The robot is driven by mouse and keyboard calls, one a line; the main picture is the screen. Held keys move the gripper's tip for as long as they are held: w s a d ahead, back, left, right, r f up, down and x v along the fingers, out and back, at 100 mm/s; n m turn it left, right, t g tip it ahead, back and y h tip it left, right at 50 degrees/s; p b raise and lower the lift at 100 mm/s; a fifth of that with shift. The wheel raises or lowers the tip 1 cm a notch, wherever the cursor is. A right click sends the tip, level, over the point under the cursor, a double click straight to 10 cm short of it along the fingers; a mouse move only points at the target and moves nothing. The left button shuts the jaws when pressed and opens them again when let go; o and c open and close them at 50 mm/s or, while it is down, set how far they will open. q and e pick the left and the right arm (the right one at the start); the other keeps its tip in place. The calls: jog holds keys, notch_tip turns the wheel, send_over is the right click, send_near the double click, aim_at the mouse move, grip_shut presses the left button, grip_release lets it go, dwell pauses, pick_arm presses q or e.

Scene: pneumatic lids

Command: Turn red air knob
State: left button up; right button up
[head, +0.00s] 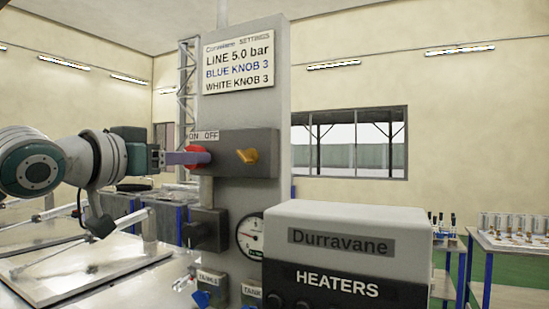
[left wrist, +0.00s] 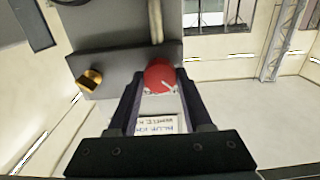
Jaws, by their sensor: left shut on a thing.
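The red air knob (head: 197,157) sits on the left part of a dark grey valve block (head: 228,143) on the grey column, beneath the ON and OFF labels. My left gripper (head: 188,158) reaches in from the left with its fingers at the red knob. In the left wrist view the red knob (left wrist: 159,76) lies between the tips of my left gripper (left wrist: 157,88), which is shut on it. The fingers hide part of the knob in the head view. My right gripper is not in view.
A yellow knob (head: 247,156) is on the same block to the right. A gauge (head: 250,236) and blue knob (head: 201,298) are lower down. A white HEATERS box (head: 345,220) stands at front right. A settings sign (head: 238,62) hangs above.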

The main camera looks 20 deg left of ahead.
pick_arm(q)
grip_shut()
jog(key=shift+m, duration=0.4)
jog(key=shift+m+p, duration=0.8)
jog(key=shift+m, duration=7.8)
